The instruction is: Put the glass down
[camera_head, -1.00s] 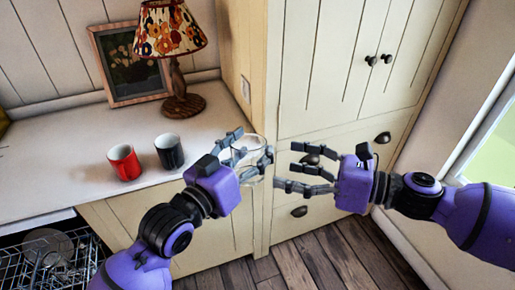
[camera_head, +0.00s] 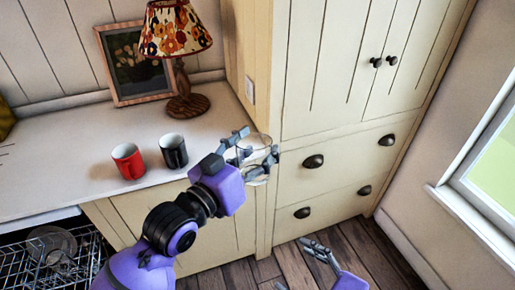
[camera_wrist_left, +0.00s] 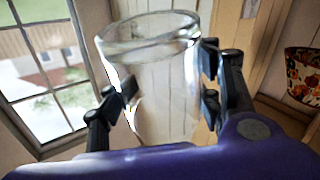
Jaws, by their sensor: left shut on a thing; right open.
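The clear glass (camera_head: 256,166) is held between the fingers of my left gripper (camera_head: 250,158), near the right end of the counter in the head view. In the left wrist view the glass (camera_wrist_left: 158,85) stands roughly upright, with a finger pressed on each side; my left gripper (camera_wrist_left: 165,95) is shut on it. The glass looks empty. My right gripper (camera_head: 318,252) is low in the head view, over the floor, open and empty, and partly cut off by the bottom edge.
The white counter (camera_head: 85,150) holds a red mug (camera_head: 128,162), a black mug (camera_head: 173,152), a lamp (camera_head: 178,45) and a framed picture (camera_head: 134,65). Bare counter lies left of the mugs. A tall cabinet (camera_head: 335,75) stands right. An open dish rack (camera_head: 55,262) is at lower left.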

